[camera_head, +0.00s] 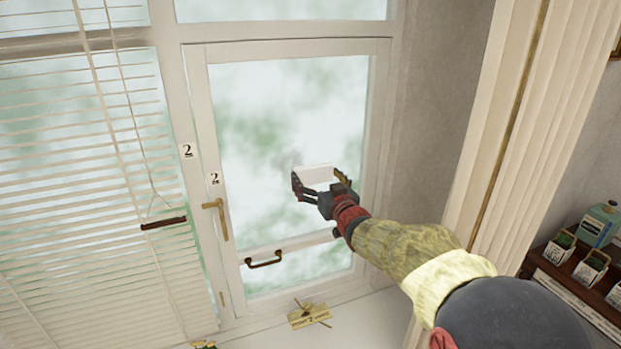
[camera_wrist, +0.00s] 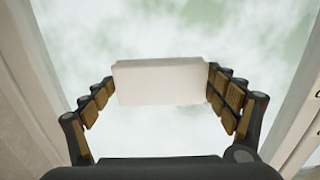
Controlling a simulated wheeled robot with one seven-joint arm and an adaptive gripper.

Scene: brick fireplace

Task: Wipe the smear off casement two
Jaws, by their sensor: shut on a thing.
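Casement two (camera_head: 200,110) is a white-framed window with "2" labels (camera_head: 187,150) on and beside its left stile. A faint grey smear (camera_head: 287,160) shows on its glass, just above and left of my gripper. My gripper (camera_head: 322,180) is shut on a white block (camera_head: 316,172), which it holds at or close to the pane. I cannot tell whether the block touches the glass. In the wrist view the white block (camera_wrist: 160,82) sits between both fingers, with cloudy glass behind it. The block may hide part of the smear.
A brass handle (camera_head: 218,215) and a dark pull (camera_head: 263,260) are on the casement. Slatted blinds (camera_head: 80,180) with a cord hang at left. A tag (camera_head: 310,317) lies on the sill below. A pale curtain (camera_head: 520,110) hangs at right, beside a shelf of small boxes (camera_head: 560,249).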

